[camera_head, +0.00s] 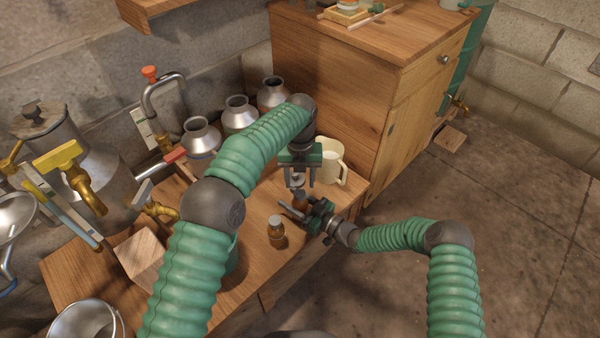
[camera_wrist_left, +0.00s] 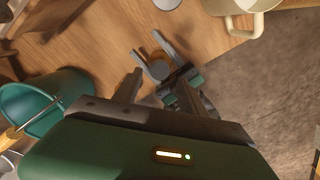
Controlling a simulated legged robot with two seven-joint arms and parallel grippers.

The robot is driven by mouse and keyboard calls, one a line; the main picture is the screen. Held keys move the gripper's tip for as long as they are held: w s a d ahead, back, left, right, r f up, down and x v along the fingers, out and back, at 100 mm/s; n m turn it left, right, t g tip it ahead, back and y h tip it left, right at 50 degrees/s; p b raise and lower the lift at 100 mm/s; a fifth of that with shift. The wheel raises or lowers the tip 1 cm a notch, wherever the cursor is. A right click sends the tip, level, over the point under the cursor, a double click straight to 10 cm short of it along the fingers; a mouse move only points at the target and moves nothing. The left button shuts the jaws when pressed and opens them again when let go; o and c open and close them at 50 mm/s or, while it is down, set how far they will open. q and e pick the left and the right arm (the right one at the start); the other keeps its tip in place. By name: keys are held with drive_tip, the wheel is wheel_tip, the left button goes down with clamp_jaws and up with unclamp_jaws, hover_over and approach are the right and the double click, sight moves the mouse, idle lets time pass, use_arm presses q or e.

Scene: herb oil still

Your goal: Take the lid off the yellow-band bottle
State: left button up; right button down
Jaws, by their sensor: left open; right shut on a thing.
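A small brown bottle (camera_head: 300,203) is held near the front edge of the wooden bench; it also shows in the left wrist view (camera_wrist_left: 157,56), with a pale grey top. I cannot make out a band on it. My right gripper (camera_head: 299,211) is shut on this bottle from the side. My left gripper (camera_head: 297,186) is open and points down just above it; in the left wrist view the bottle top sits between and beyond its fingertips (camera_wrist_left: 157,80). A second brown bottle (camera_head: 276,234) with a pale lid stands upright on the bench, with no yellow band discernible.
A cream mug (camera_head: 328,164) stands behind the grippers. Several metal cans (camera_head: 239,116) line the wall. A wooden block (camera_head: 140,258) and a metal pot (camera_head: 87,322) are at the left. A teal bucket (camera_wrist_left: 42,101) is beside my left gripper. A wooden cabinet (camera_head: 335,85) rises behind.

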sight(300, 192)
use_arm(q)
wheel_tip(300, 192, down, 5)
drive_tip(key=shift+r, duration=0.1)
clamp_jaws()
idle(0.3)
